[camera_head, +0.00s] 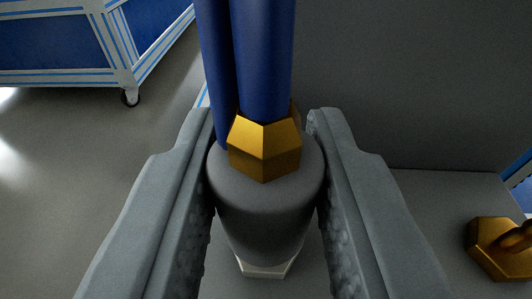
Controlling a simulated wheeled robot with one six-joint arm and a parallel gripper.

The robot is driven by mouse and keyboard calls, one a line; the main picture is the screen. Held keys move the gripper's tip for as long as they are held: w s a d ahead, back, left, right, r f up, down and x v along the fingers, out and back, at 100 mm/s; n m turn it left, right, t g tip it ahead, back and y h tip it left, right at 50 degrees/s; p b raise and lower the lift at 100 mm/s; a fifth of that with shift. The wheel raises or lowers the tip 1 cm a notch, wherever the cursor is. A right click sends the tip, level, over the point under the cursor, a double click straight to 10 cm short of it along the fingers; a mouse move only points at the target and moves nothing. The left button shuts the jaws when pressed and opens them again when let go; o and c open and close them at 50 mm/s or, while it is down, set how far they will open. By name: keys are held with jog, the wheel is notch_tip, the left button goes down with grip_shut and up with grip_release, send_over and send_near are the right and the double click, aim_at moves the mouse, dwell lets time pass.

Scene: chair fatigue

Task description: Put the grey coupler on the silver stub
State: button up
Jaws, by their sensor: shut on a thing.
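The grey coupler (265,205) is a rounded grey cylinder with a gold hex fitting (264,147) and blue hoses (262,60) at its upper end. My gripper (264,125) is shut on the coupler, one finger on each side of it. A pale silvery hex-edged piece (264,270) shows just below the coupler's lower end; it may be the silver stub or part of its base. The coupler hides most of it, and I cannot tell whether the two touch or are seated.
A gold hex fitting (500,247) stands at the lower right on a grey surface. A grey panel (400,80) fills the upper right. A blue and white wheeled frame (75,50) stands at the upper left, with open floor (80,170) in front of it.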

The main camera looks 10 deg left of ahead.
jog(key=shift+f, duration=0.2)
jog(key=o, duration=1.1)
jog(key=v, duration=1.7)
jog(key=shift+s+d+f, duration=0.1)
jog(key=shift+s, duration=0.1)
jog(key=shift+w, duration=0.1)
